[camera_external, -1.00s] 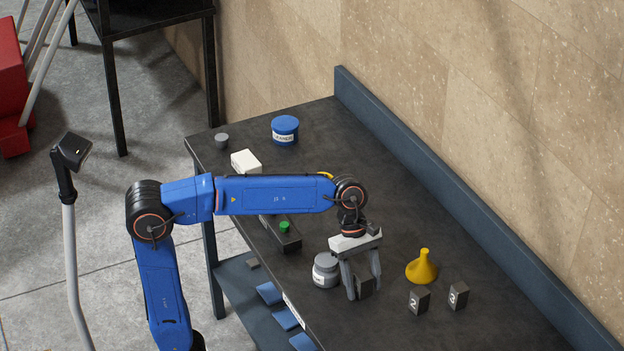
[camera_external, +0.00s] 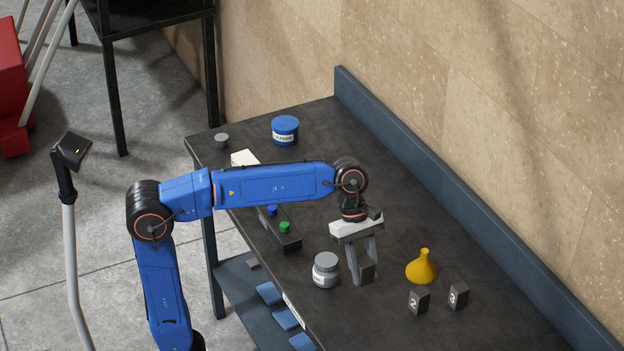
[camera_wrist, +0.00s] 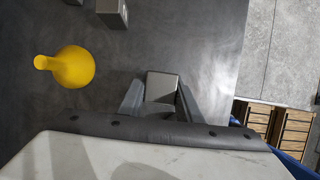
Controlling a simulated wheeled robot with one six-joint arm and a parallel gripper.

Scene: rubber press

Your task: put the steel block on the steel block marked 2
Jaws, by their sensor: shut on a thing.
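My gripper (camera_external: 363,276) is shut on a dark steel block (camera_external: 367,271), which hangs between the fingertips beside the grey jar. In the wrist view the held steel block (camera_wrist: 161,87) shows between the two fingers. The steel block marked 2 (camera_external: 419,300) stands on the bench to the right of my gripper, with its number facing the external camera. A similar block marked 3 (camera_external: 458,295) stands to its right, apart from it. A grey block (camera_wrist: 112,12) shows at the top of the wrist view, its number not readable.
A yellow funnel (camera_external: 422,269) stands behind the block marked 2 and also shows in the wrist view (camera_wrist: 70,67). A grey jar (camera_external: 326,270) is just left of my gripper. A button box (camera_external: 284,238) and a blue tub (camera_external: 285,131) are farther back.

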